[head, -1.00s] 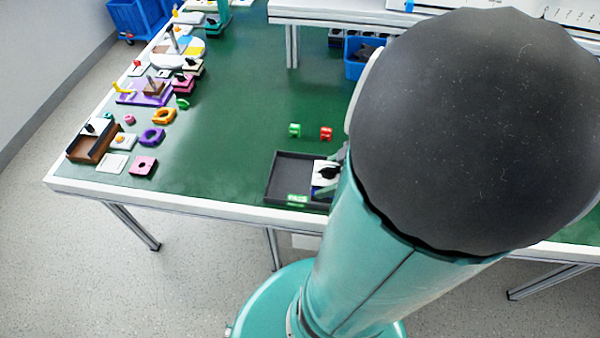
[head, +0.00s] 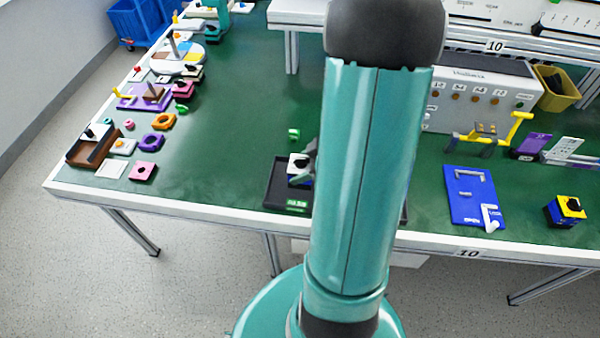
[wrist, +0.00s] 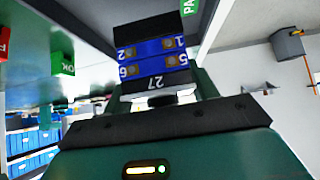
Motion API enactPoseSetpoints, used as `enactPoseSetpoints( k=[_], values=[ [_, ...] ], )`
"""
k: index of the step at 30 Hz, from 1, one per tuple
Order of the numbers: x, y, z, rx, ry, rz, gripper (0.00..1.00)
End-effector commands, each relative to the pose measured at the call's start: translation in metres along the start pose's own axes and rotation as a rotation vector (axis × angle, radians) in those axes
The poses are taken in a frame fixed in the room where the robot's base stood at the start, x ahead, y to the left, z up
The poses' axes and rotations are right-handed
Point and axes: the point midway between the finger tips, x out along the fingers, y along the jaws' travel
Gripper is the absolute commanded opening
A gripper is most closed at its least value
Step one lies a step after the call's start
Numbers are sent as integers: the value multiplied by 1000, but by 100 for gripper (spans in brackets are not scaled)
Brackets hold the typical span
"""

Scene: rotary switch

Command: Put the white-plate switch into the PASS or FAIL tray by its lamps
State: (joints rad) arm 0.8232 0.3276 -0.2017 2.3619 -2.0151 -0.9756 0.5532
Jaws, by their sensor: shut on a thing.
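The white-plate switch (head: 297,161), with a black knob and blue body, is in my gripper (head: 311,160) over the dark PASS tray (head: 270,190). I cannot tell whether it touches the tray floor. In the wrist view its blue and black body (wrist: 150,58) shows terminal numbers and "27". The tray's green PASS label (head: 297,203) faces front. Its right part is behind my arm. Only a dark edge of another tray (head: 405,212) shows right of my arm. The switch's lamps cannot be read here.
A green OK block (head: 294,134) stands behind the PASS tray; a red block (wrist: 4,43) shows in the wrist view. A blue panel (head: 474,200) and a yellow-topped switch (head: 567,210) lie to the right.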

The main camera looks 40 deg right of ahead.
Motion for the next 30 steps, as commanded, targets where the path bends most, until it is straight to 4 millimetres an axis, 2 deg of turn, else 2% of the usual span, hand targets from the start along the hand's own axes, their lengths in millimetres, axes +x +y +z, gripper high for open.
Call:
enactPoseSetpoints(
  k=[4, 10, 23, 24, 27, 30],
  values=[
    [10, 7, 4, 2, 0, -1, 31],
    [28, 7, 22, 3, 0, -1, 31],
    [33, 7, 27, 1, 0, 0, 31],
    [33, 7, 27, 0, 0, 1, 64],
    [33, 7, 27, 0, 0, 1, 80],
    [33, 7, 27, 0, 0, 1, 80]
  ],
)
